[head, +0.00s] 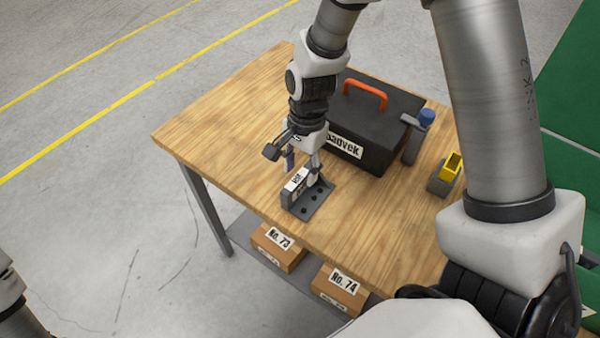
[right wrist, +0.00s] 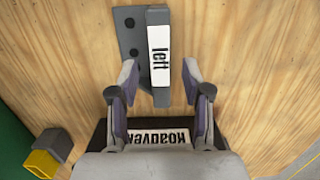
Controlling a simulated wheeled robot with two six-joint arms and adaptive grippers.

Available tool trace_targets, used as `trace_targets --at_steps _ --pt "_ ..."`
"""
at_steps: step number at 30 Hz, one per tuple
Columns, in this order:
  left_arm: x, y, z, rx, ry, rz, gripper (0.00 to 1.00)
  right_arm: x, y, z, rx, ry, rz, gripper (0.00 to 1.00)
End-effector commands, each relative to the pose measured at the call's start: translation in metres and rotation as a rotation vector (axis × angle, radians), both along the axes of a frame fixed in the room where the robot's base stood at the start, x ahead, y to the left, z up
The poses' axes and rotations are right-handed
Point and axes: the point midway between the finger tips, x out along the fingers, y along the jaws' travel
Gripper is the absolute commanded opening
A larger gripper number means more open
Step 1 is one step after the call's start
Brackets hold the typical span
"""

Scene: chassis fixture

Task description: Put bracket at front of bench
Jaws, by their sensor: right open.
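The dark grey bracket (head: 318,207) rests on the wooden bench (head: 215,120), close to the bench edge nearest me. It has a flat base with holes and an upright wall with a white label. In the right wrist view the bracket (right wrist: 131,40) has a label that reads "left". My right gripper (head: 303,165) is open, pointing down just above the bracket. In the right wrist view its fingertips (right wrist: 160,72) are on either side of the wall's near end, with gaps visible. My left gripper is not in view; only part of my left arm shows.
A black toolbox (head: 375,120) with an orange handle stands behind the gripper. A grey fixture with a blue top (head: 426,117) and a yellow-and-grey block (head: 446,175) are to its right. Cartons (head: 277,247) sit on the lower shelf. The bench's left part is clear.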

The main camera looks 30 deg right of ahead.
Motion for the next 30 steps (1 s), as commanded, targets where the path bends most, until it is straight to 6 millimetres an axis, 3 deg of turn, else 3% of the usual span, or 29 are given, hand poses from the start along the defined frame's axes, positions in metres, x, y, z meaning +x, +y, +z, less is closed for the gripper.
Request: trace_targets --at_steps 6,12,30 --pt "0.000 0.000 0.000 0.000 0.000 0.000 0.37 0.004 -0.006 0.057 0.001 -0.007 -0.001 0.49" --pt "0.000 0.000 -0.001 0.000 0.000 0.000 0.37 0.005 -0.010 0.090 0.001 -0.004 -0.001 0.49" --pt "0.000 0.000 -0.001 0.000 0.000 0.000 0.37 0.004 -0.011 0.095 0.000 0.000 0.000 0.49"
